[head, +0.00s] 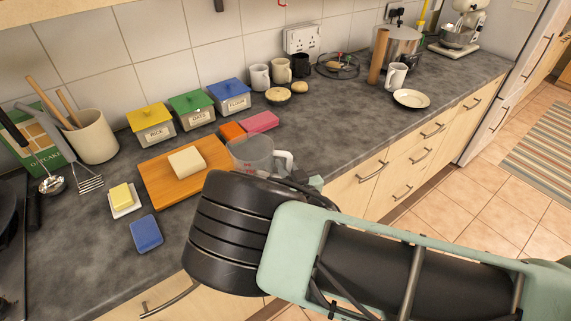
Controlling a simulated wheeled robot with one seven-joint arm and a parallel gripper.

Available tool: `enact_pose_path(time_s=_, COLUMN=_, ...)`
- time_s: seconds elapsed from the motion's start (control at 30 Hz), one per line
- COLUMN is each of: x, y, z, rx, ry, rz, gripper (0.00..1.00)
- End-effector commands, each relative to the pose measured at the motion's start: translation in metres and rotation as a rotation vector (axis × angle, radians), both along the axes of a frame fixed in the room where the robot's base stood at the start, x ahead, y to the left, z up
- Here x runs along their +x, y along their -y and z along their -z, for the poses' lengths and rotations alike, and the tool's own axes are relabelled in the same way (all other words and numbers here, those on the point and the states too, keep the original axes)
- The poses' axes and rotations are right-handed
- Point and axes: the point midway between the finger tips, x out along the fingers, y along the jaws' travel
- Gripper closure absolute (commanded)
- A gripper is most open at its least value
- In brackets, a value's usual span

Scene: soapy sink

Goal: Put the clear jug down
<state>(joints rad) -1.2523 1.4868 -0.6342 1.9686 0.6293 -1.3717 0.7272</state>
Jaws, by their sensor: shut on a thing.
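The clear jug (250,152) is see-through, with red markings and a pale handle (284,161) on its right side. It appears upright at the counter's front part, just right of the wooden board. My gripper (306,179) is at the handle side of the jug and shut on it; my wrist hides most of the fingers. My arm comes in from the lower right and hides the jug's lower part. I cannot tell whether the jug's base touches the dark counter (330,127).
A wooden board (160,182) with a pale block (187,162) lies left of the jug. Pink (261,121) and orange (231,131) sponges lie behind it. A blue sponge (146,233) and butter dish (123,200) are further left. The counter right of the jug is clear.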

Motion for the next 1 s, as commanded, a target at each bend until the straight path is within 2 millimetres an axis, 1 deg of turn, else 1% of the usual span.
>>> enact_pose_path(time_s=0.23, x=0.000, y=0.000, z=0.000, rx=0.002, ry=0.001, rz=0.000, gripper=1.00)
enact_pose_path(time_s=0.33, x=0.000, y=0.000, z=0.004, rx=0.002, ry=0.001, rz=0.001, gripper=1.00)
enact_pose_path(time_s=0.37, x=0.000, y=0.000, z=0.003, rx=0.000, ry=0.001, rz=0.000, gripper=0.81)
enact_pose_path(time_s=0.4, x=0.000, y=0.000, z=0.003, rx=0.000, ry=0.001, rz=0.000, gripper=0.70)
enact_pose_path(time_s=0.43, x=0.000, y=0.000, z=0.002, rx=0.000, ry=0.001, rz=0.000, gripper=0.64)
enact_pose_path(time_s=0.8, x=-0.001, y=0.000, z=-0.001, rx=0.000, ry=0.000, rz=0.000, gripper=0.64)
enact_pose_path(time_s=0.87, x=-0.008, y=0.003, z=0.002, rx=0.000, ry=0.001, rz=0.001, gripper=0.64)
enact_pose_path(time_s=1.0, x=-0.031, y=0.013, z=0.003, rx=0.000, ry=-0.001, rz=0.001, gripper=0.64)
